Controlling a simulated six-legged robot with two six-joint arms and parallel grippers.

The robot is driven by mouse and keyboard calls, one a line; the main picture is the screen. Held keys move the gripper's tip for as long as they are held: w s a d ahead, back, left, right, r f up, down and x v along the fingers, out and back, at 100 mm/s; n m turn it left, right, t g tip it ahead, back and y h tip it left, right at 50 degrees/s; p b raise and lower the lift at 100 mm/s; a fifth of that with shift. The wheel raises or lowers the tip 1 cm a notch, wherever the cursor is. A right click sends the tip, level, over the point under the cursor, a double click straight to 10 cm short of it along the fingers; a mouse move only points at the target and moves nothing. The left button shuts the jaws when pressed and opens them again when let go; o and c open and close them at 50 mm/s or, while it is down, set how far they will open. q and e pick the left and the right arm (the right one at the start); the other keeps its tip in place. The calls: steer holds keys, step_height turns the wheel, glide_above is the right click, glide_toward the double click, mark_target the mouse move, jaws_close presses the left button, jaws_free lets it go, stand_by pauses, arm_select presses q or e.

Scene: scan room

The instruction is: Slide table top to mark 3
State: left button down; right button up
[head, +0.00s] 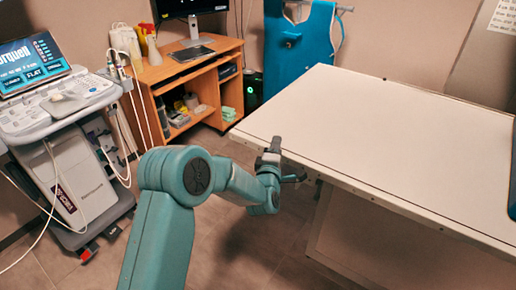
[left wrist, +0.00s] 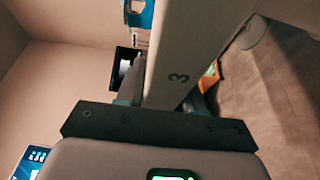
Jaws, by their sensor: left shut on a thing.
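The white table top (head: 385,125) fills the right of the head view, on a pale base. My left gripper (head: 273,156) is at its near left corner, shut on the table top's edge. In the left wrist view the pale edge (left wrist: 192,50) of the table top runs down between the fingers of my left gripper (left wrist: 160,98). The other marks are not in view. My right gripper is not in view.
An ultrasound cart (head: 75,150) stands at the left. A wooden desk (head: 185,80) with a monitor (head: 190,8) is at the back. A blue apron (head: 300,45) hangs behind the table. A dark blue-edged thing (head: 513,200) is cut off at the right. Floor (head: 215,245) is bare near the table's left side.

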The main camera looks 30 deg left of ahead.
mark_target(293, 156)
arm_select(q)
steer(key=d+b, duration=0.1)
steer(key=d, duration=0.3)
steer(key=shift+s+d+f+b, duration=0.15)
steer(key=shift+d+b, duration=0.05)
steer(key=shift+b, duration=0.1)
steer(key=shift+d+b, duration=0.3)
steer(key=shift+d, duration=0.45)
steer(key=c, duration=0.8)
jaws_free()
steer(key=shift+s, duration=0.1)
steer(key=b+v, duration=0.1)
steer(key=v, duration=1.5)
steer(key=shift+r+b, duration=0.2)
steer(key=shift+b, duration=0.15)
steer(key=shift+s+a, duration=0.1)
